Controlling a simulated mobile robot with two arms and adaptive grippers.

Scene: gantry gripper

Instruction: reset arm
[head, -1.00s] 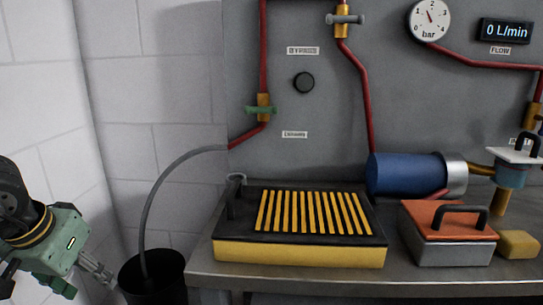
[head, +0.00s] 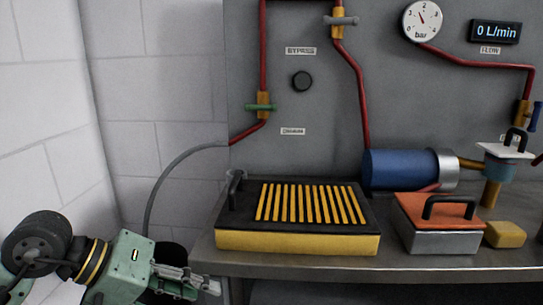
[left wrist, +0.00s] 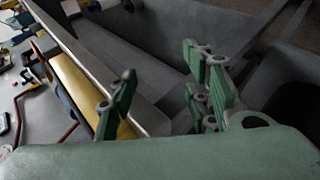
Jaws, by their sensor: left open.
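My left gripper (head: 190,284) is in the lower left of the head view, in front of the black bucket (head: 172,258) and left of the bench. In the left wrist view my left gripper (left wrist: 165,95) shows its green fingers spread apart with nothing between them. The bench edge and a yellow side of the black-topped box lie beyond the fingers at the left. My right gripper is in neither view.
The steel bench (head: 300,262) holds the black-topped yellow box (head: 298,243), a grey box with an orange lid (head: 438,240), a yellow block (head: 505,234) and a blue cylinder (head: 402,170). A grey hose (head: 165,180) drops into the bucket. A white block wall stands at left.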

